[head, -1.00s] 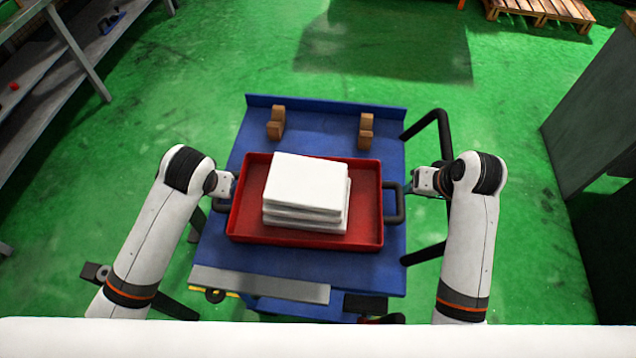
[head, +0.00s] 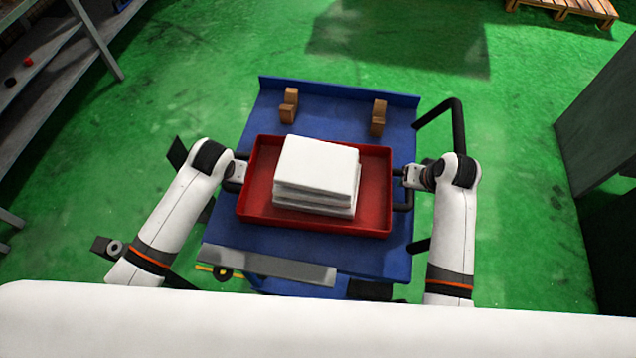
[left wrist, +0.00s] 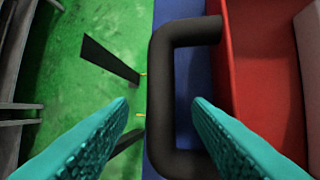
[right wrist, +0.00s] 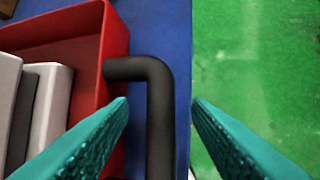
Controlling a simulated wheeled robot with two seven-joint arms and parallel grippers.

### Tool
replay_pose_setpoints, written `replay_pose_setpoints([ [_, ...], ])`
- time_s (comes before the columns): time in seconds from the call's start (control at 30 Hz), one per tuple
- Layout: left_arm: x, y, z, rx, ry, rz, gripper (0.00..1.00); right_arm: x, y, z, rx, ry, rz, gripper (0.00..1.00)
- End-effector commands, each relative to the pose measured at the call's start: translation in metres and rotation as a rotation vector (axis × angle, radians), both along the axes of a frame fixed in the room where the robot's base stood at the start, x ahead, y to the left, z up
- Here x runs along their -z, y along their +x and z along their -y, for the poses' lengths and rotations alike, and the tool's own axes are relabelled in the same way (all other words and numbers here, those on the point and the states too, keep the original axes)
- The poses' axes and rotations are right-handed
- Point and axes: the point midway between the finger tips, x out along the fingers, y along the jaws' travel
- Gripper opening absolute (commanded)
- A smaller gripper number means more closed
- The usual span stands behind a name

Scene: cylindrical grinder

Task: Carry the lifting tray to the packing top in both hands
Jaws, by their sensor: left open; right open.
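The lifting tray (head: 243,215) is red and sits on a blue cart top, carrying a stack of white blocks (head: 316,170). It has a dark bar handle on each short side. My left gripper (head: 240,172) is open at the left handle; in the left wrist view this handle (left wrist: 163,95) stands between the open fingers (left wrist: 160,106). My right gripper (head: 408,177) is open at the right handle; in the right wrist view this handle (right wrist: 160,120) lies between the open fingers (right wrist: 160,102). I cannot identify the packing top.
The blue cart top (head: 335,105) carries two small brown blocks (head: 288,105) at its far side. A black push bar (head: 458,125) rises at its right. Grey shelving (head: 50,90) stands at the left and a grey cabinet (head: 600,120) at the right. Green floor lies between.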

Motion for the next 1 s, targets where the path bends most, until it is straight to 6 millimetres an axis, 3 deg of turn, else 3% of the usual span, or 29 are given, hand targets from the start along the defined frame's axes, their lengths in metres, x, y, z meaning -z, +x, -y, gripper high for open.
replay_pose_setpoints([
  [0.2,0.019,0.008,-0.003,0.0,0.0,-0.001,0.45,0.019,0.009,-0.003,0.0,0.0,0.0,0.45],
  [0.57,0.023,0.01,-0.004,0.001,-0.001,0.001,0.45,0.022,0.01,-0.004,0.001,-0.001,0.001,0.45],
  [0.83,0.023,0.01,-0.003,0.0,-0.001,0.0,0.03,0.022,0.01,-0.004,0.0,0.0,0.001,0.02],
  [1.0,0.023,0.01,-0.003,0.0,-0.001,0.0,0.0,0.022,0.01,-0.004,0.0,-0.001,0.0,0.0],
])
